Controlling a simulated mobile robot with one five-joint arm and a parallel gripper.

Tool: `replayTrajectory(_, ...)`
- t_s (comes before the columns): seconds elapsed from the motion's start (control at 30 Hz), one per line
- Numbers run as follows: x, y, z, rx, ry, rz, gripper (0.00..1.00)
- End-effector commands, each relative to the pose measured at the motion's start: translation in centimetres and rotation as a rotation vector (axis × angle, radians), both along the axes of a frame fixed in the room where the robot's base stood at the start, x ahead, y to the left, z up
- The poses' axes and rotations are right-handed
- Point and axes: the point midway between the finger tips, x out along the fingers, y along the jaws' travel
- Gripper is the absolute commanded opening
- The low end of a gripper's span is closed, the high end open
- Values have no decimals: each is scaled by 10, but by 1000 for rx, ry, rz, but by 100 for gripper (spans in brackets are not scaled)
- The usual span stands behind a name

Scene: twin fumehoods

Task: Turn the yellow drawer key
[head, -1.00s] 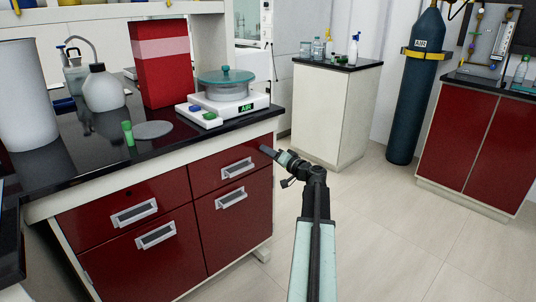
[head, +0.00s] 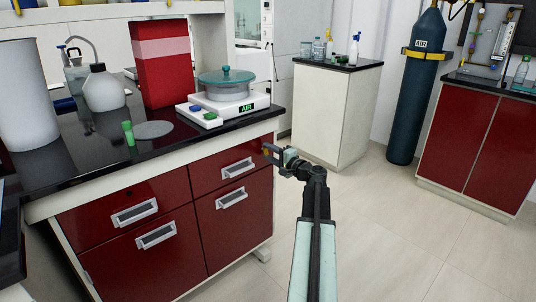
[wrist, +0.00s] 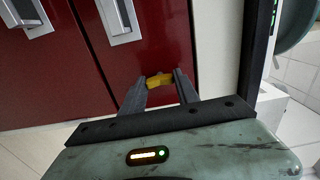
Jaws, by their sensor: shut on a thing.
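The yellow drawer key (wrist: 159,81) sits at the red front of the upper right drawer (head: 207,175), near its right edge. In the wrist view it lies crosswise between the two dark fingertips of my gripper (wrist: 160,79). My gripper is shut on the key, with a finger at each end of it. In the head view my gripper (head: 268,150) is at the drawer's right upper corner, and only a small bit of yellow shows there. The keyhole is hidden behind the key. The drawer is closed.
Drawer handles (head: 237,169) stand out left of my gripper. The black bench top (head: 190,134) overhangs just above it and carries a white balance-like device (head: 230,106). The floor (head: 390,230) to the right is clear, up to a white cabinet (head: 330,115).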

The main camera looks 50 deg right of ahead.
Motion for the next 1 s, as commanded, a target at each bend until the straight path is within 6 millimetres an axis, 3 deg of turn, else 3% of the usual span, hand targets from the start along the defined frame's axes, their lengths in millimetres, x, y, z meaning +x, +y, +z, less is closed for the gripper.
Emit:
replayTrajectory(0.57,1,-1,1,39,-5,-2,0)
replayTrajectory(0.6,1,-1,1,39,-5,-2,40)
replayTrajectory(0.67,0,-1,1,38,-5,-2,56)
replayTrajectory(1.0,-1,-1,0,36,-4,-2,59)
